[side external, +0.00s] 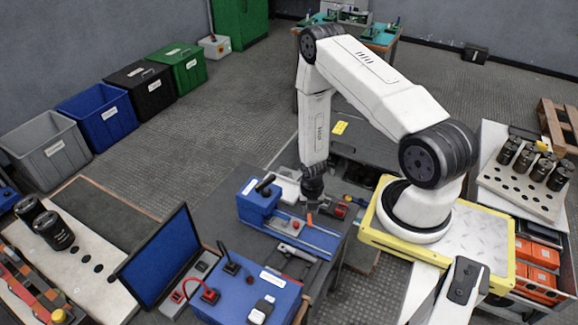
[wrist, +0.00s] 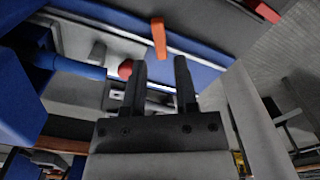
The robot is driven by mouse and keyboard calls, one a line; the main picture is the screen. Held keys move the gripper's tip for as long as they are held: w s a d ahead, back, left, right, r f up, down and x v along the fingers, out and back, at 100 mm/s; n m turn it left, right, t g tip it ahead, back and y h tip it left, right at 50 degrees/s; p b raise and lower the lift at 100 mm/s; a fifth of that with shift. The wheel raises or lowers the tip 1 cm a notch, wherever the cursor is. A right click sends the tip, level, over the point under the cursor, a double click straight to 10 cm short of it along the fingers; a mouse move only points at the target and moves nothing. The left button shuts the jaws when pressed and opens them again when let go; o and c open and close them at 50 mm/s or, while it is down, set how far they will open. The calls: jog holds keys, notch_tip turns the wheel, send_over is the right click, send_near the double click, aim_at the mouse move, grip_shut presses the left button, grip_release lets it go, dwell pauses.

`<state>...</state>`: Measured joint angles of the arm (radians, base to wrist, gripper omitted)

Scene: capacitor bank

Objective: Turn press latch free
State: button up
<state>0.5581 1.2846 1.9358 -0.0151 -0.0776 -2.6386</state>
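The blue press (side external: 291,232) stands on the dark bench, with a blue block (side external: 257,203) and a black handle at its left end. A small orange lever (side external: 309,219), which looks like the latch, stands on the press bed. In the wrist view the orange lever (wrist: 159,38) lies just beyond my fingertips, apart from them. My gripper (side external: 312,193) points down over the press, close above the orange lever. In the wrist view my gripper (wrist: 160,66) has its two dark fingers apart with nothing held between them. A red knob (wrist: 125,69) shows beside the left finger.
A blue control box (side external: 247,293) with a red cable and a dark blue screen (side external: 160,262) stand in front-left of the press. A red button (side external: 340,211) sits right of my gripper. A rack of black capacitors (side external: 528,180) stands at far right.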

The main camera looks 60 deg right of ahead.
aim_at(310, 219)
jog(key=shift+f, duration=1.8)
grip_shut()
dwell(0.8)
jog(key=shift+o, duration=0.2)
grip_release()
jog(key=shift+r, duration=0.1)
